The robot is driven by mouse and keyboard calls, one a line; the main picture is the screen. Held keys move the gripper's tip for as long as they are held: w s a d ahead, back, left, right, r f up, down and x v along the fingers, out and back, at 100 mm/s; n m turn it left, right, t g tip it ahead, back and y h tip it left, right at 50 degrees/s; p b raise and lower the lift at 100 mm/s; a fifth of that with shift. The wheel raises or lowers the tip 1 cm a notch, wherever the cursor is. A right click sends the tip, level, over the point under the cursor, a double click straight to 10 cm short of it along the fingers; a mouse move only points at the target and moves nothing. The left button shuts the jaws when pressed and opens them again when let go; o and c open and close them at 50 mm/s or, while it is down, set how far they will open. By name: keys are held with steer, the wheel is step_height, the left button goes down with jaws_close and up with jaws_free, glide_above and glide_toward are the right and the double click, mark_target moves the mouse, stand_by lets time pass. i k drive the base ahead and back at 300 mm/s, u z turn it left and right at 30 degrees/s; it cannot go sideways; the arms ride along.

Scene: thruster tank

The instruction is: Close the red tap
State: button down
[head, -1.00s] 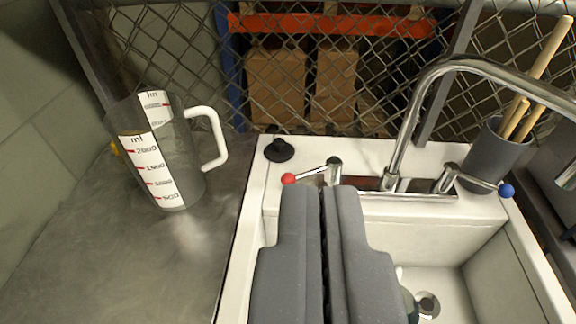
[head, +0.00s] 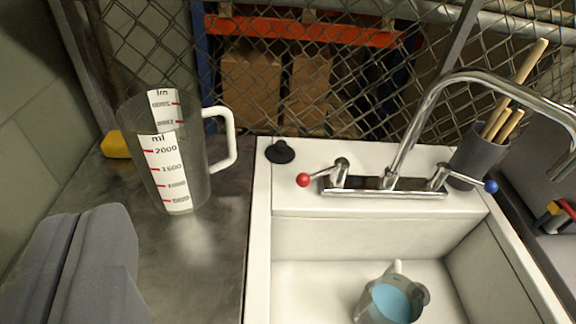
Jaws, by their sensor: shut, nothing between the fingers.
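The red tap handle (head: 304,180) is a red ball on a chrome lever, at the left of the chrome mixer tap (head: 355,186) on the back ledge of the white sink (head: 375,237). Its lever points left. The blue-ball handle (head: 491,186) is at the right end, its lever pointing right. The curved spout (head: 432,97) arches up and to the right. My gripper (head: 97,212) is at the lower left over the grey worktop, shut and empty, well apart from the red handle. No water stream is visible.
A large measuring jug (head: 176,165) with a white handle stands on the worktop left of the sink. A mug with blue contents (head: 393,301) sits in the basin. A black plug (head: 280,152) and a grey pot of wooden sticks (head: 476,152) flank the tap. A wire fence stands behind.

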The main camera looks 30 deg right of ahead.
mark_target(341, 167)
steer(key=z, duration=0.1)
steer(key=k, duration=0.85)
steer(key=z, duration=0.65)
steer(key=i, duration=1)
steer(key=u, duration=0.05)
